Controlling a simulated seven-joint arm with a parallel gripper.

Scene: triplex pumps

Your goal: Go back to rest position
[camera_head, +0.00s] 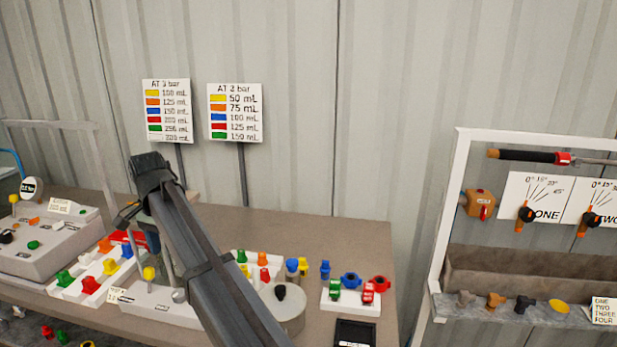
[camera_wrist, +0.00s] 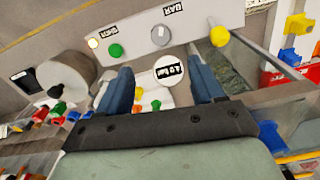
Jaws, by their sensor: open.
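My gripper (camera_wrist: 160,58) is open, with its two blue fingers apart in the wrist view. In the head view my arm crosses the bench and the gripper (camera_head: 148,240) hangs at the left, partly hidden by my arm. No held object shows between the fingers. A round white dial (camera_wrist: 168,71) shows between them, its distance unclear. Beyond it is a pale control panel (camera_wrist: 200,17) with a green button (camera_wrist: 115,50), a grey knob (camera_wrist: 160,35) and a yellow-tipped lever (camera_wrist: 219,36). The rest position is not marked in either view.
The bench carries a grey control box (camera_head: 40,255) at left, a white block with colored valves (camera_head: 90,285), and another valve block (camera_head: 350,303) at right. Two sign boards (camera_head: 166,110) (camera_head: 235,112) stand behind. A white-framed rack (camera_head: 450,200) stands at right. The bench's back right is clear.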

